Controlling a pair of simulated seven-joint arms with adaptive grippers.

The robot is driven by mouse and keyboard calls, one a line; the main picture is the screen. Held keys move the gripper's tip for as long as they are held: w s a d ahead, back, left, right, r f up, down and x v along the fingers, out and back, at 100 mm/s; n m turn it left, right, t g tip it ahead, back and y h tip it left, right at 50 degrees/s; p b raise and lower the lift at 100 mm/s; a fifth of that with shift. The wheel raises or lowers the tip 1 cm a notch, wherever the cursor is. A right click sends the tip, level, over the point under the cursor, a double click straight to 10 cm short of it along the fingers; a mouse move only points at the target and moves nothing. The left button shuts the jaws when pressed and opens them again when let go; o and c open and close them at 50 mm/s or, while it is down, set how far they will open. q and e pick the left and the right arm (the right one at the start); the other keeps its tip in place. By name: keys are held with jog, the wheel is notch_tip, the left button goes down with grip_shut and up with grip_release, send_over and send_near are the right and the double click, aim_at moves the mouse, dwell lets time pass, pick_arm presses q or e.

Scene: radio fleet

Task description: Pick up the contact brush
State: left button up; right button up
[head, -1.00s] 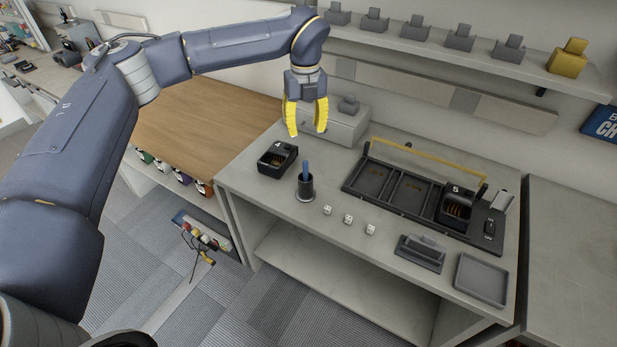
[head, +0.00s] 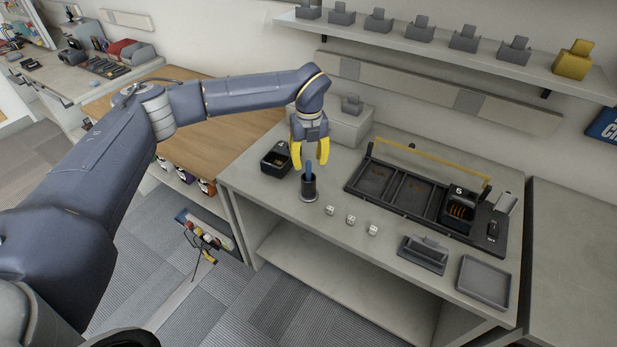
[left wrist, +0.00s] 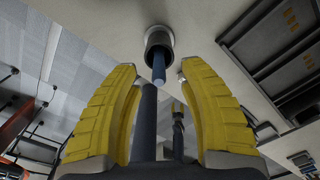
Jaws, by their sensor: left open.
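The contact brush (head: 308,172) stands in a dark round cup (head: 309,188) on the grey bench; only its blue handle shows, and its lower end is hidden in the cup. In the left wrist view the handle (left wrist: 158,68) points up toward the camera from the cup (left wrist: 159,40). My left gripper (head: 310,166) has yellow fingers and points down just above the handle. In the left wrist view its fingers (left wrist: 158,82) are apart, with the handle's tip between and a little beyond them, and nothing is held. My right gripper is not in view.
A black charger box marked 4 (head: 274,160) stands close left of the cup. A black tray (head: 395,190) with a yellow handle lies to the right. Several small white cubes (head: 351,219) sit in front. A grey box (head: 345,122) stands behind the gripper.

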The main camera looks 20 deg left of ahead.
aim_at(309, 171)
pick_arm(q)
notch_tip(309, 171, down, 5)
jog(key=shift+s+r, duration=0.1)
jog(key=shift+s, duration=0.05)
jog(key=shift+c, duration=0.4)
grip_shut()
